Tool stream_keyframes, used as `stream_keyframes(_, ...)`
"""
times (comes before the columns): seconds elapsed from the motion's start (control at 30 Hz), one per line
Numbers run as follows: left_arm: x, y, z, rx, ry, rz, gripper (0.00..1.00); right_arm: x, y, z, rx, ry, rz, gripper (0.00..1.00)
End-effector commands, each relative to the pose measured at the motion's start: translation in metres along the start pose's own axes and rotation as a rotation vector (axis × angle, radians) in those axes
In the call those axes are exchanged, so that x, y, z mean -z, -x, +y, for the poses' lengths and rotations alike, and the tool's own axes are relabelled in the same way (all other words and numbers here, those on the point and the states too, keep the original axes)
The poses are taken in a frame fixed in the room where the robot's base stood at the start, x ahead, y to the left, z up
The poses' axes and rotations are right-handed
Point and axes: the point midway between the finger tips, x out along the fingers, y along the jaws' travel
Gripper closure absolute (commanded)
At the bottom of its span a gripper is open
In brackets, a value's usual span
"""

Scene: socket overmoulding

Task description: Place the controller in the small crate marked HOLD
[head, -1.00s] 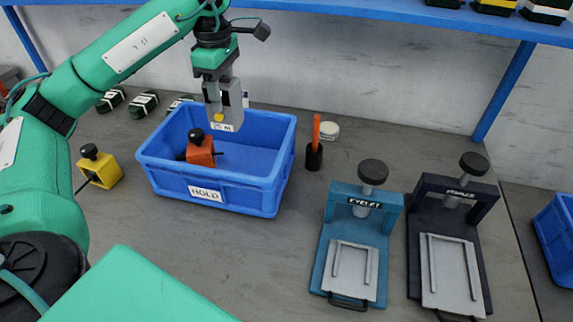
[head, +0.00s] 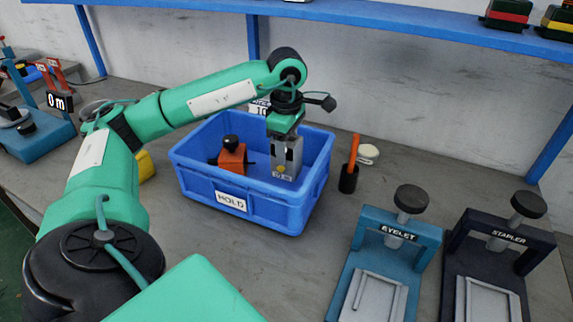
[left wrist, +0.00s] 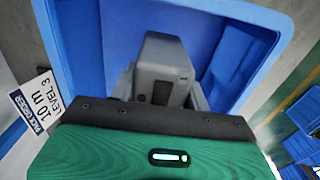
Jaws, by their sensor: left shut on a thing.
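The blue crate marked HOLD (head: 262,208) stands on the bench in the head view, its label on the front wall. My left gripper (head: 285,148) points down inside its right part. It is shut on the grey controller (head: 289,168), which has a yellow button and a small label at its lower end. The controller is upright; I cannot tell whether it touches the crate floor. In the left wrist view the grey controller (left wrist: 164,70) sits between the fingers, with blue crate walls (left wrist: 262,50) around it. My right gripper is not in view.
An orange box with a black knob (head: 232,157) lies in the crate's left part. A black holder with an orange stick (head: 349,178) stands right of the crate. Eyelet (head: 392,250) and stapler (head: 500,250) presses are farther right. A blue shelf (head: 400,22) runs along the back.

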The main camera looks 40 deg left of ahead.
Motion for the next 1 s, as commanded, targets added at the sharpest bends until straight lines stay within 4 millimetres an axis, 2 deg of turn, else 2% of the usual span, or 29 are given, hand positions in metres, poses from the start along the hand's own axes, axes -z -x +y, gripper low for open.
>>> stream_keyframes(0.03, 0.001, -0.008, 0.0, 0.001, 0.0, 0.001, 0.79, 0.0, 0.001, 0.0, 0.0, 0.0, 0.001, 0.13)
stream_keyframes(0.27, 0.0, -0.023, 0.0, 0.001, 0.0, 0.0, 0.79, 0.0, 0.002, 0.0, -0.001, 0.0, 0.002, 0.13)
stream_keyframes(0.5, 0.0, -0.057, 0.0, 0.001, 0.001, 0.0, 0.79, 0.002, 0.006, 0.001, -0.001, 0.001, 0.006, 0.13)
stream_keyframes(0.93, 0.0, -0.062, 0.0, -0.001, 0.0, -0.001, 0.79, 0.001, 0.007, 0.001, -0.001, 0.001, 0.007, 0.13)
stream_keyframes(0.97, 0.0, -0.062, 0.0, 0.0, 0.0, 0.0, 0.49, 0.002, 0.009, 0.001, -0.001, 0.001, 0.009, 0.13)
stream_keyframes(1.0, 0.0, -0.061, 0.0, 0.0, 0.0, 0.0, 0.41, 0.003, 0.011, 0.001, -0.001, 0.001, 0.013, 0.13)
